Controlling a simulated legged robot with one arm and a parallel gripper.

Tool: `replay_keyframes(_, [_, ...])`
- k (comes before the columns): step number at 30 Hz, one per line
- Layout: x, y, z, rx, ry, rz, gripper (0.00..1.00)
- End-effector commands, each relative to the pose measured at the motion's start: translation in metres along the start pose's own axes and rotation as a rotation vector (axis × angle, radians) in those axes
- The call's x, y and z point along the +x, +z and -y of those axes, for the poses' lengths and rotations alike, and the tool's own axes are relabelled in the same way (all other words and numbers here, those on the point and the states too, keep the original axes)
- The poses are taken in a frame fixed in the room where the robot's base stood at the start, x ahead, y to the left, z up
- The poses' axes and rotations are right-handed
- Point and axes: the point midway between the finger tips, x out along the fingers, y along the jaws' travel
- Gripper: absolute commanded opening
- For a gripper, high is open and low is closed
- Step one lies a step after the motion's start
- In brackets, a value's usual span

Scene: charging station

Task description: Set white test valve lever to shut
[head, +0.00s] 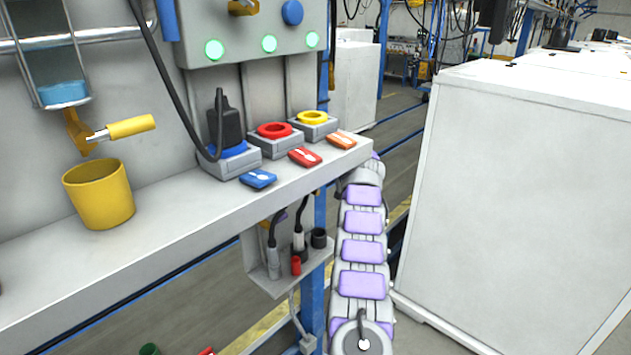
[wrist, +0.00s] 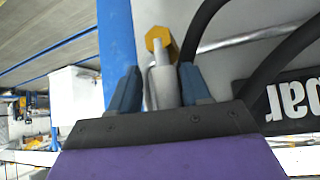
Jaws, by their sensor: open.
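In the wrist view, a white-grey lever (wrist: 163,88) extends from a yellow hexagonal valve body (wrist: 158,40). My gripper (wrist: 160,68) has its two blue fingers apart, one on each side of the lever. The lever lies between them, and a narrow gap shows on its left; whether the right finger touches it I cannot tell. In the head view my purple-padded arm reaches away past the bench end, and my gripper and the white lever are hidden there. A different lever with a yellow handle (head: 131,127) sits below a sight glass at the left.
The grey bench (head: 170,205) holds a yellow cup (head: 99,194), sockets and coloured tags. A white cabinet (head: 530,190) stands close to the right of my arm. In the wrist view, a blue post (wrist: 117,35) and black hoses (wrist: 205,22) are near the fingers.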

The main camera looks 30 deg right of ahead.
Motion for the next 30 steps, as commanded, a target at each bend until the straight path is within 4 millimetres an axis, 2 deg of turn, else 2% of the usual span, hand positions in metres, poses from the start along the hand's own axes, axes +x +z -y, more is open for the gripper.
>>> replay_keyframes(8, [-0.011,-0.001,-0.004,0.000,-0.001,-0.002,0.47])
replay_keyframes(17, [-0.023,0.019,-0.004,0.001,-0.001,-0.003,0.47])
replay_keyframes(30, [-0.059,0.053,-0.004,0.003,-0.004,-0.003,0.47])
